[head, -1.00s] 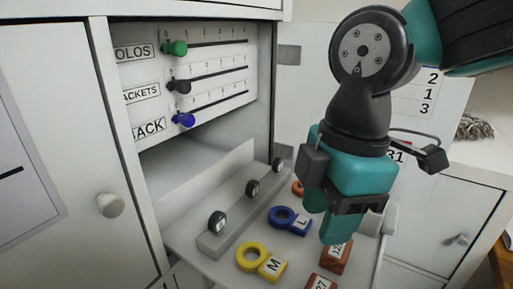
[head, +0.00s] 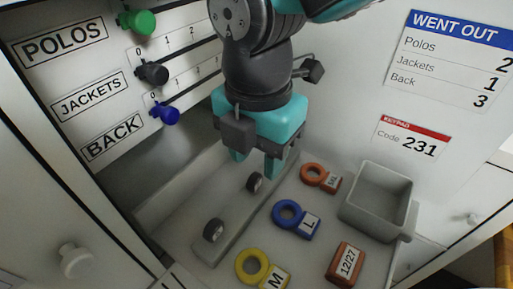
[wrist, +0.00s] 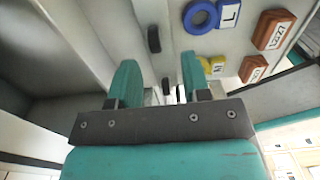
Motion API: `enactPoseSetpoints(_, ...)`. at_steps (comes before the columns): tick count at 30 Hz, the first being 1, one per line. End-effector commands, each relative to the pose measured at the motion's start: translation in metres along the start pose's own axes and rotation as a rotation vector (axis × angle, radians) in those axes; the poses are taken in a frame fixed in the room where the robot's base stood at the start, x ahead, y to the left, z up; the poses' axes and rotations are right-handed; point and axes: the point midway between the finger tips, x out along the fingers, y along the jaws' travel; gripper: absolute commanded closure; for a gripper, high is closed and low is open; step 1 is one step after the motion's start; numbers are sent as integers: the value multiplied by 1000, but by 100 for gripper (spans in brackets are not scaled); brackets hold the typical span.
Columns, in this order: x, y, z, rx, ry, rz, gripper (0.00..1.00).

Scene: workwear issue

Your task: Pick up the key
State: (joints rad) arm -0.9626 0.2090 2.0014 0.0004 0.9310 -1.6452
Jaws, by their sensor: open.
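I cannot make out a key in any view. My gripper (head: 256,164) is open and empty, pointing down over the far part of the grey rail (head: 228,228). One black round piece (head: 254,182) on the rail shows just below the fingers; another (head: 213,230) is nearer. In the wrist view the two teal fingers of my gripper (wrist: 158,78) stand apart, with a dark piece (wrist: 153,40) of the rail beyond them. Whatever lies directly behind the fingers is partly hidden.
Right of the rail lie orange (head: 313,173), blue (head: 288,213) and yellow (head: 252,266) ring tags, a brown 12/27 block (head: 345,264) and an empty grey bin (head: 378,200). Green (head: 143,22), black (head: 152,73) and blue (head: 164,114) slider knobs are at left.

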Motion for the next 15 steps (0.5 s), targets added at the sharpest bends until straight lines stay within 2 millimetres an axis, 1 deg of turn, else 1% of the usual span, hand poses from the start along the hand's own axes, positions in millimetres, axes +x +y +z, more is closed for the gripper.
enactPoseSetpoints(4, 12, 2, 0, -1, 1, -5, 56)
enactPoseSetpoints(10, 43, 6, 0, -2, 1, -5, 56)
enactPoseSetpoints(12, 50, 7, 0, -3, 0, -4, 56)
enactPoseSetpoints(15, 53, 7, 0, -3, 0, 0, 56)
